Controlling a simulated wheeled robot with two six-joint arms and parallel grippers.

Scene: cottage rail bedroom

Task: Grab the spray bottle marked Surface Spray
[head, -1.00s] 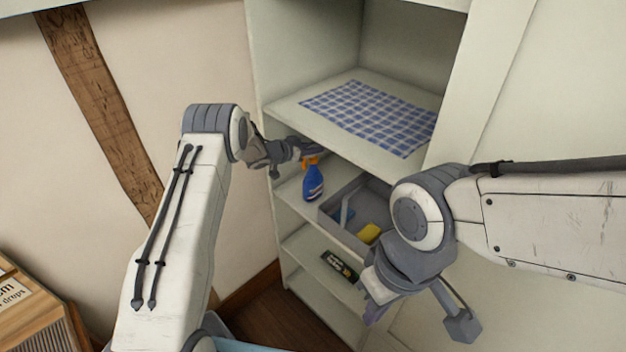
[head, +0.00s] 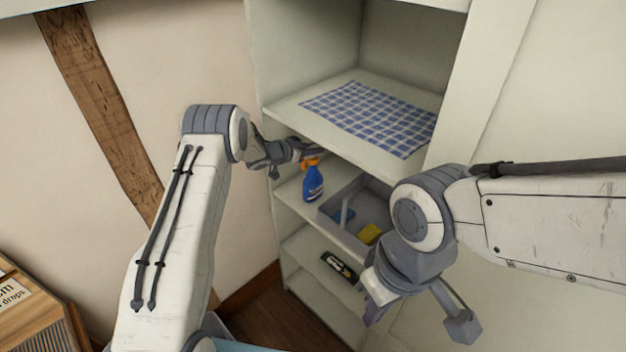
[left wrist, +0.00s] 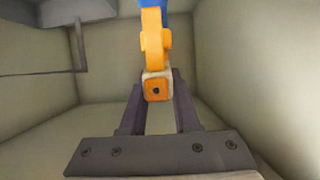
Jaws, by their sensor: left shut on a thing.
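A blue spray bottle (head: 313,184) with an orange trigger head stands upright on the middle shelf in the head view. Its label is too small to read. My left gripper (head: 308,155) is at the bottle's head, just under the shelf above. In the left wrist view, the fingers of my left gripper (left wrist: 157,92) are shut on the orange head (left wrist: 154,45), with a bit of the blue body at the top edge. My right gripper (head: 415,315) hangs empty at the front right of the shelves; its fingers point down and stand apart.
A grey bin (head: 340,217) with a yellow sponge (head: 369,233) stands right of the bottle. The shelf above (head: 285,112) carries a blue checked cloth (head: 365,115). A dark box (head: 339,266) lies on a lower shelf. The cabinet's side wall is close on the left.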

